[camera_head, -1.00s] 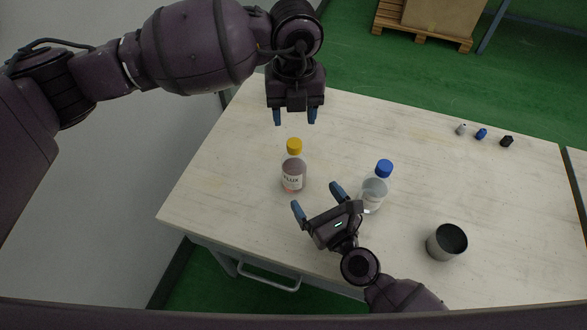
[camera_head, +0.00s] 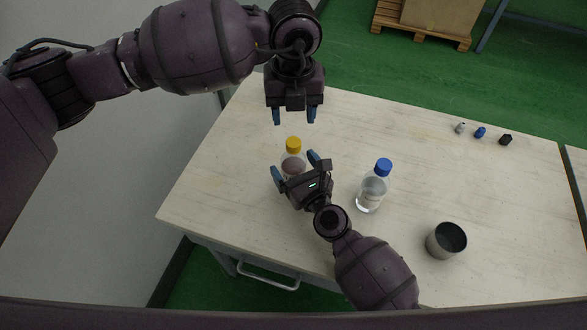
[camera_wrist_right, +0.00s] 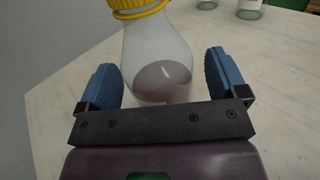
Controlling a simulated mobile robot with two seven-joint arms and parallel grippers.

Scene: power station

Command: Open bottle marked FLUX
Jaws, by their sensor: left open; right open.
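The FLUX bottle (camera_head: 292,164) stands upright on the table, clear with a yellow cap (camera_head: 293,144) and pinkish liquid inside. Its label is now hidden behind my right gripper. My right gripper (camera_head: 295,170) is open, with its blue fingers on either side of the bottle's body. In the right wrist view the bottle (camera_wrist_right: 158,58) sits between the two spread fingers, with gaps visible on both sides. The yellow cap (camera_wrist_right: 137,8) is cut off at the top there. My left gripper (camera_head: 295,116) is open and empty, pointing down above and behind the bottle.
A clear bottle with a blue cap (camera_head: 373,186) stands right of my right gripper. A dark metal cup (camera_head: 446,241) is near the table's front right. Several small items, including a blue one (camera_head: 480,133), lie at the far right. The table's left part (camera_head: 215,185) is clear.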

